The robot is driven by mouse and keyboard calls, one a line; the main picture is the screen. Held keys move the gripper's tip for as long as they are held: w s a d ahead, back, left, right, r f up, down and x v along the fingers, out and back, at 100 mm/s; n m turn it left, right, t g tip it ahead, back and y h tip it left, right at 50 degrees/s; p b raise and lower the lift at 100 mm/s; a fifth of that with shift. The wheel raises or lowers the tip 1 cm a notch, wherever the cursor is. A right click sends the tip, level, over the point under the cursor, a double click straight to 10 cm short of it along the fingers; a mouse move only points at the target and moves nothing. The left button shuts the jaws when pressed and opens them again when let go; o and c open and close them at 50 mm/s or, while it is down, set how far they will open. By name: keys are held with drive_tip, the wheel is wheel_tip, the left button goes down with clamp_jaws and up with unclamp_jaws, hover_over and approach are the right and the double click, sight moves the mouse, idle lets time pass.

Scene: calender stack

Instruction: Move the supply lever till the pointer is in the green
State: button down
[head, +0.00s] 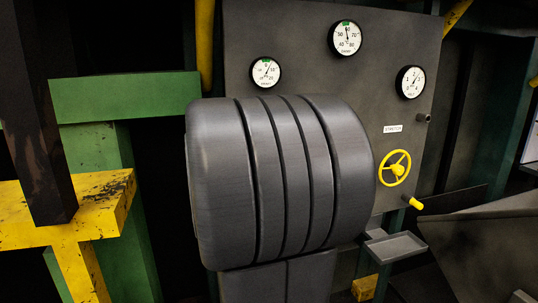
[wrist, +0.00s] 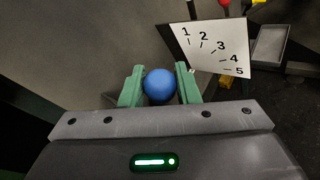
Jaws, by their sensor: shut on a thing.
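My gripper (wrist: 160,72) has its two green fingers shut on a blue ball knob (wrist: 160,86), one finger on each side. A white scale plate (wrist: 205,60) marked 1 to 5 lies right of the knob. Any lever shaft under the knob is hidden. In the head view, my dark arm covers the gripper and the knob. Three round gauges are on the panel: left gauge (head: 265,72), top gauge (head: 346,38) and right gauge (head: 410,82). The left and top gauges show a green mark at the top; their pointers stand roughly upward, too small to read exactly.
A yellow handwheel (head: 395,168) and a yellow-ended handle (head: 416,203) are right of my arm. A grey tray (head: 397,247) sits below them. A yellow frame (head: 60,210) and green beam (head: 125,97) stand at left. In the wrist view, a red knob (wrist: 223,3) shows at the top.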

drive_tip(key=shift+f, duration=0.1)
drive_tip(key=c, duration=1.1)
unclamp_jaws()
drive_tip(key=shift+w, duration=0.1)
wheel_tip(320, 180, up, 10)
drive_tip(key=shift+r+p, duration=0.1)
drive_tip(key=shift+p, duration=1.1)
